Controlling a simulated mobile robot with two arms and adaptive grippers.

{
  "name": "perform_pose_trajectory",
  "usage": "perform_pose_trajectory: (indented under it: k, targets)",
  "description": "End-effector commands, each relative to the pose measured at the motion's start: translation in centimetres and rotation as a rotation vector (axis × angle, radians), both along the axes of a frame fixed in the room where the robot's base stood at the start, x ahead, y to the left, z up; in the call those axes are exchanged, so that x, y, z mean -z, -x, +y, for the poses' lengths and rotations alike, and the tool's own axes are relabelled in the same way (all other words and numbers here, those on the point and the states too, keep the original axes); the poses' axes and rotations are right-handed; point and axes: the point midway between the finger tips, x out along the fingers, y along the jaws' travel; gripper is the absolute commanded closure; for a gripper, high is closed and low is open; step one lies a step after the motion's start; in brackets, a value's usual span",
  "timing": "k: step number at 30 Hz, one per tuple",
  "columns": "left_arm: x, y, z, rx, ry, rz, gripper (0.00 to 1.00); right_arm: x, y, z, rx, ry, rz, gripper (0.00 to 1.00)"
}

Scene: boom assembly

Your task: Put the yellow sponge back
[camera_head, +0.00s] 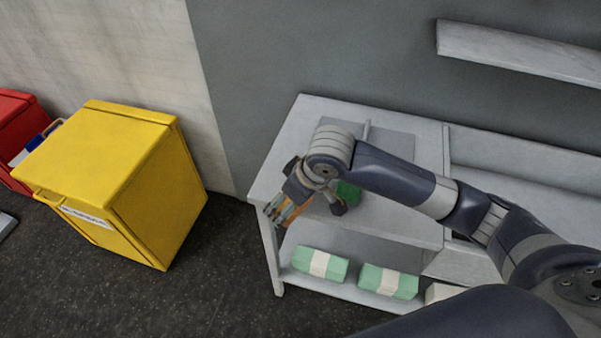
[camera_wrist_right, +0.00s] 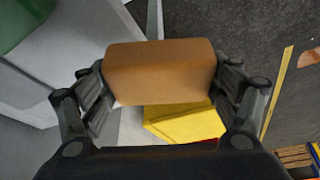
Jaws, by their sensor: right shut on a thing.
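My right gripper (camera_head: 290,207) is shut on an orange-brown block (camera_wrist_right: 160,72), which may be the yellow sponge. In the right wrist view the block sits between the two fingers (camera_wrist_right: 160,85). In the head view only a small orange part of it (camera_head: 292,211) shows, partly hidden by the fingers. The gripper is over the left front edge of the grey bench (camera_head: 290,150). No other sponge-like yellow piece shows. My left gripper is not in view.
A green object (camera_head: 347,193) is on the bench, partly hidden by my arm. Green-and-white packs (camera_head: 320,264) lie on the lower shelf. A yellow bin (camera_head: 100,150) stands left, with a red bin (camera_head: 14,107) beyond. A wall shelf (camera_head: 520,52) hangs upper right. Floor between bin and bench is clear.

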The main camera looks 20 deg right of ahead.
Motion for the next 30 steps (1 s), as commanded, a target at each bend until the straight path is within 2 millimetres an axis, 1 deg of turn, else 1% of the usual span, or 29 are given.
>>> perform_pose_trajectory:
  k: [1, 3, 9, 12, 15, 18, 22, 27, 30]
  targets:
    - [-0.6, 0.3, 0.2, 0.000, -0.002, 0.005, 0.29, -0.2, -1.3, -0.8, 0.008, 0.002, 0.001, 0.36]
    - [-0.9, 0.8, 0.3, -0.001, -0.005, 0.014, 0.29, -0.1, -2.9, -1.7, 0.007, 0.001, 0.001, 0.36]
    - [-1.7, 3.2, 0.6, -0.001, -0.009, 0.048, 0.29, 0.3, -7.0, -3.9, 0.007, -0.001, 0.000, 0.36]
    - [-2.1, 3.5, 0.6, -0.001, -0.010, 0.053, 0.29, 0.6, -8.7, -4.9, 0.007, 0.000, 0.001, 0.36]
    - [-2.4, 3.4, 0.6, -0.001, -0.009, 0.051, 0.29, 0.8, -10.1, -5.6, 0.005, -0.001, 0.001, 0.36]
    - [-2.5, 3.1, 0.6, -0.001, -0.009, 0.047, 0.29, 1.0, -10.8, -6.0, 0.004, -0.001, 0.001, 0.36]
    - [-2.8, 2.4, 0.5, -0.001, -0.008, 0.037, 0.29, 1.4, -11.1, -6.2, 0.003, -0.001, 0.003, 0.36]
    - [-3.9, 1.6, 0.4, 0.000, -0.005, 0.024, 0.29, 3.7, -11.1, -6.2, 0.003, 0.000, 0.005, 0.36]
    - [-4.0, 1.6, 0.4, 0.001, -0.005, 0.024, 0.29, 4.5, -11.1, -6.2, 0.003, 0.000, 0.002, 0.36]
